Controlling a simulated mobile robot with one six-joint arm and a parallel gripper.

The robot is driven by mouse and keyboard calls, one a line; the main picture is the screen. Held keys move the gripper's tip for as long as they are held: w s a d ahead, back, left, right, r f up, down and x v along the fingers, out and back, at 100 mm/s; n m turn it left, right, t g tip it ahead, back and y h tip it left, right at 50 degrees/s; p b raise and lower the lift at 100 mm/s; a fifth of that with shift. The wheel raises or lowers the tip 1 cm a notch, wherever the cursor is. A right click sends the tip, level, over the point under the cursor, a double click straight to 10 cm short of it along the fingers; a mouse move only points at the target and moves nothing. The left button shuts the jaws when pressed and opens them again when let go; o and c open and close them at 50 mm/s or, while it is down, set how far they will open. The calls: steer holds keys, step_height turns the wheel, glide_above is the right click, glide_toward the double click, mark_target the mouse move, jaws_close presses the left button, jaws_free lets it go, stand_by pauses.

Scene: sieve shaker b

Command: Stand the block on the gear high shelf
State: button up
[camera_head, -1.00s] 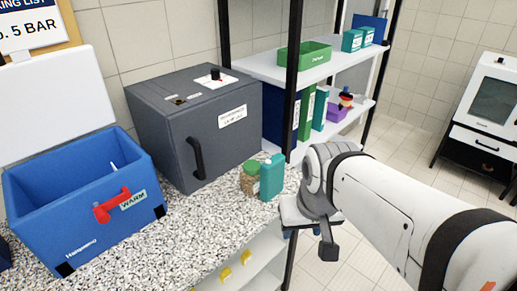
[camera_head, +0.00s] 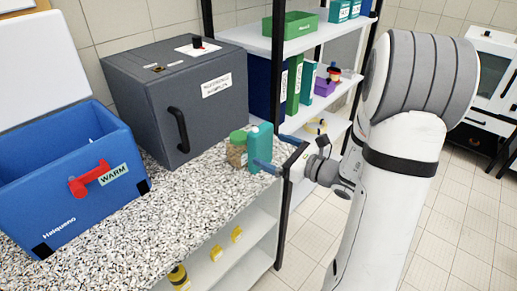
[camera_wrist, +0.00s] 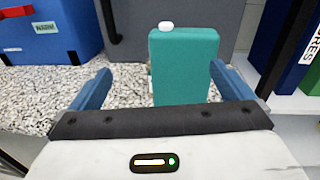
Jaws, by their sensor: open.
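The block is a teal, flat-sided pack (camera_head: 260,142) standing upright at the right end of the speckled counter. In the wrist view the block (camera_wrist: 184,70) shows a small white cap. My gripper (camera_head: 268,150) is open, its blue fingers pointing at the block. In the wrist view the gripper (camera_wrist: 160,70) has the block between its fingers, close to the right finger and with a wider gap on the left. Whether a finger touches it I cannot tell. The high shelf (camera_head: 260,46) is the white upper board of the black-posted rack, right of the counter.
A green-lidded jar (camera_head: 237,150) stands left of the block. A grey oven-like box (camera_head: 190,100) and an open blue cooler (camera_head: 80,180) stand on the counter. The high shelf holds a green bin (camera_head: 291,25) and similar teal packs (camera_head: 340,11). A black post (camera_head: 292,130) rises near my gripper.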

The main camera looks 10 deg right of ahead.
mark_target(265, 138)
steer(key=shift+w+d+f+m+t+h, duration=0.2)
steer(key=shift+w+d+m+t+h, duration=0.1)
steer(key=shift+w+d+m+t, duration=0.15)
steer(key=shift+w+d+f+m+t+h, duration=0.2)
steer(key=shift+d+m+t+h, duration=0.15)
steer(key=shift+d+m, duration=0.15)
steer(key=x, duration=0.2)
steer(key=p+x, duration=0.1)
steer(key=x, duration=0.4)
steer(key=shift+w+a+r+p, duration=0.15)
steer(key=shift+r+p, duration=0.25)
steer(key=shift+c, duration=0.4)
steer(key=c, duration=1.1)
steer(key=shift+c, duration=0.8)
steer(key=shift+r, duration=0.1)
